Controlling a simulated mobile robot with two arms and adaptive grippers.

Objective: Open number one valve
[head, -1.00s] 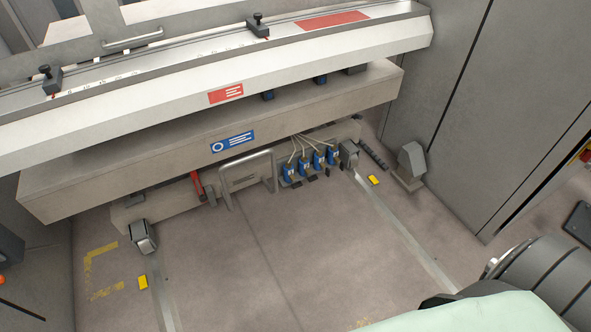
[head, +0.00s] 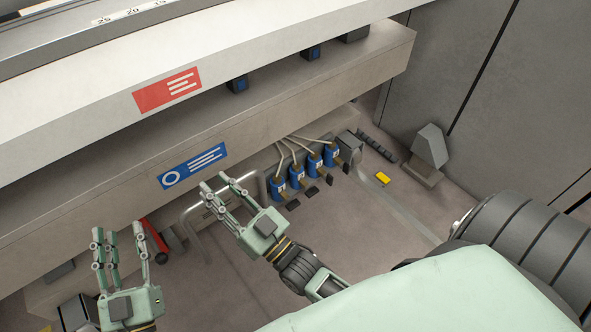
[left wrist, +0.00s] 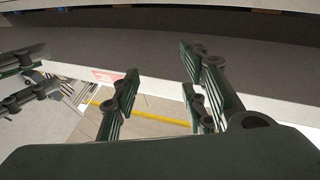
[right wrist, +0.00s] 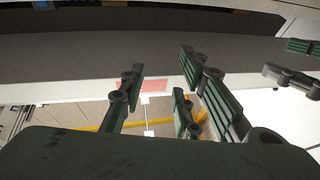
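Several blue valves stand in a row under the machine's beam, with pale hoses at their tops and dark levers at their fronts. In the head view they are the left-most valve (head: 278,188), the second valve (head: 296,177), the third valve (head: 314,166) and the right-most valve (head: 331,155). Their numbers are too small to read surely. My right gripper (head: 223,193) is open and empty, left of the valves and apart from them. My left gripper (head: 119,240) is open and empty, further left. The wrist views show spread fingers with nothing between them.
A bent metal tube handle (head: 190,212) and a red bar (head: 155,238) are left of the valves, partly behind my grippers. The beam with a blue label (head: 192,166) overhangs the valves. A grey floor block (head: 430,150) and a yellow marker (head: 383,179) are to the right.

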